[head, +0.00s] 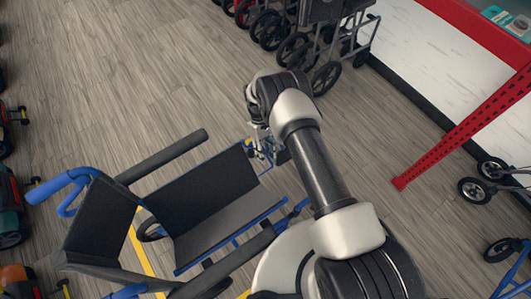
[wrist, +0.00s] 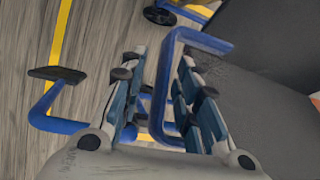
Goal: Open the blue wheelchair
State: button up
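The blue wheelchair (head: 205,205) stands at the lower left of the head view. It has black panels that meet at an angle, a blue tube frame and dark armrests. My gripper (head: 258,148) is at its far right side, partly hidden by my wrist. In the wrist view my gripper (wrist: 162,105) has its two fingers apart. A blue tube loop of the wheelchair (wrist: 168,85) passes between the fingers, nearer the right one. I cannot tell whether it touches that finger. A black panel fills the right of the wrist view.
Several folded black wheelchairs or walkers (head: 300,40) stand at the top. A red post (head: 465,130) and more wheeled items are at the right. Scooters (head: 10,205) line the left edge. The wooden floor (head: 130,90) at upper left is clear.

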jog(key=shift+o, duration=0.2)
jog(key=v, duration=1.2)
